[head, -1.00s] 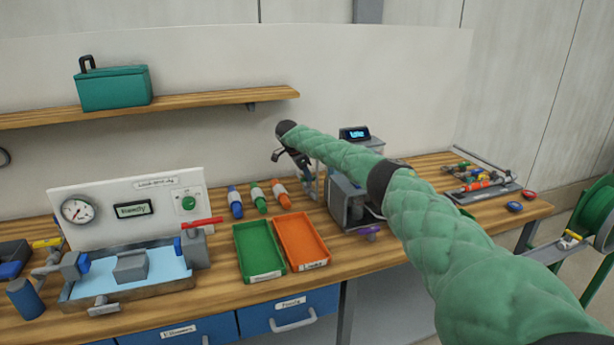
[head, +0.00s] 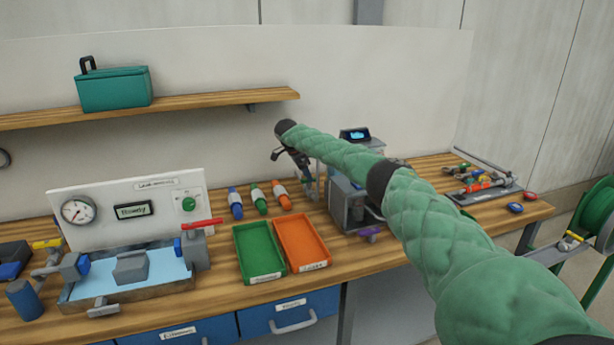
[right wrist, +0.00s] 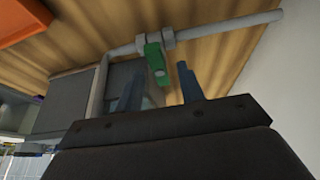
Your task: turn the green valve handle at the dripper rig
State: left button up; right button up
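The green valve handle (right wrist: 155,58) shows in the right wrist view, on a grey pipe (right wrist: 215,35) in front of a wooden surface. My right gripper (right wrist: 157,72) is open, with its two fingers apart. In that picture the handle lies between the fingertips, nearer the left one; I cannot tell whether either finger touches it. In the head view my right gripper (head: 303,168) is small and dark, at the back of the bench beside a grey box-like unit (head: 350,205). I cannot make out the green handle there. My left gripper is not in view.
A green tray (head: 238,250) and an orange tray (head: 318,240) lie in front of the right gripper. Several coloured bottles (head: 258,198) lie left of it. A water basin (head: 160,290) with a red lever (head: 203,223) stands at the left. My right arm hides part of the bench.

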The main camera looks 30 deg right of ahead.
aim_at(301, 180)
jog(key=b+v, duration=0.1)
jog(key=v, duration=0.3)
jog(key=shift+v, duration=1)
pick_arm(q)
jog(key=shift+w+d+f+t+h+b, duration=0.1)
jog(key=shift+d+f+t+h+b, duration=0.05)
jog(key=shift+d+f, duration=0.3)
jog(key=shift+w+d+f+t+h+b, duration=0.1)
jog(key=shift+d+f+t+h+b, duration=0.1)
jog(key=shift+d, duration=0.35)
pick_arm(e)
jog(key=shift+a+r, duration=0.25)
jog(key=shift+r, duration=0.25)
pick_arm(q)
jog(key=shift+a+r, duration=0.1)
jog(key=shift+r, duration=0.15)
